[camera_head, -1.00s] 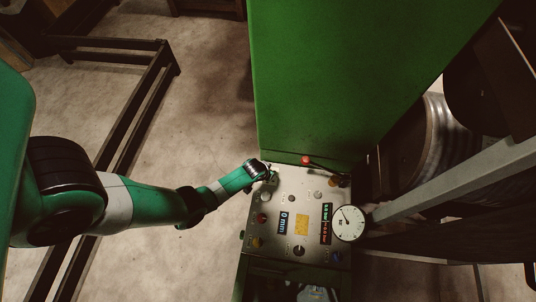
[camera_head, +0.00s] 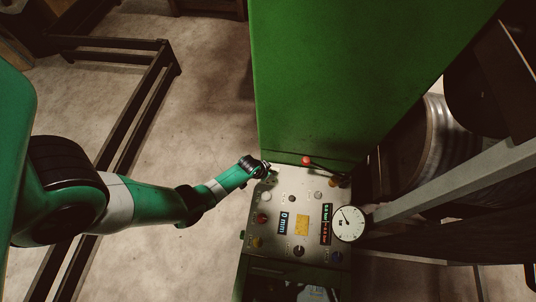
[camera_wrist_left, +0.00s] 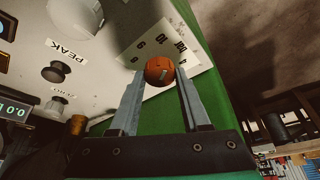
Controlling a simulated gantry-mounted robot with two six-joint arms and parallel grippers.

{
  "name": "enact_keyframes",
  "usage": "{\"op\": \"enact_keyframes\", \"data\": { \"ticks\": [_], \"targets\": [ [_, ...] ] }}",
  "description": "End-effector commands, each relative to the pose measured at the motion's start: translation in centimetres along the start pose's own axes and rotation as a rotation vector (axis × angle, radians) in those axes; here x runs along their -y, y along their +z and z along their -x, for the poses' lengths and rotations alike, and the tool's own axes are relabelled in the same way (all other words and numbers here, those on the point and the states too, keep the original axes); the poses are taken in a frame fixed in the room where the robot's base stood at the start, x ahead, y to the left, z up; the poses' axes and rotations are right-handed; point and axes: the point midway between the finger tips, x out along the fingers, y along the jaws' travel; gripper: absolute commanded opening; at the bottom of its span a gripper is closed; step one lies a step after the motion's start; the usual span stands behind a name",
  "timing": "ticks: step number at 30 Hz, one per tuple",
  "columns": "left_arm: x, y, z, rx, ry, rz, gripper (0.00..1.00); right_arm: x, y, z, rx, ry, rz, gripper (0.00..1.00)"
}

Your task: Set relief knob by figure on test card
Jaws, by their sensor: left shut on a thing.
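My left gripper (camera_head: 266,171) is at the upper left corner of the control panel in the head view. In the left wrist view its two fingers (camera_wrist_left: 160,80) are shut on an orange-brown round knob (camera_wrist_left: 160,70) with a pale mark on its face. A white scale plate (camera_wrist_left: 188,45) with printed figures lies behind the knob, partly hidden by it. My right gripper is not in view.
A red-tipped lever (camera_head: 306,160) stands by the tall green cabinet (camera_head: 330,80). Open floor lies left of the machine.

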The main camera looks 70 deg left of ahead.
Motion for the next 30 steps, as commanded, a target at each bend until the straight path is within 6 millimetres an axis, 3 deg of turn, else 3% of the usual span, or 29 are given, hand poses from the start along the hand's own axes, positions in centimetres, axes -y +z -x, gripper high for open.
{"op": "enact_keyframes", "data": {
  "ticks": [18,30],
  "targets": [
    [0.32,-0.11,-0.03,0.000,0.179,-0.429,0.00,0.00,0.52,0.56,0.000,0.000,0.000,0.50],
    [0.34,-0.06,-0.05,0.001,0.217,-0.525,0.00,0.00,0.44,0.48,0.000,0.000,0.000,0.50]
  ]
}}
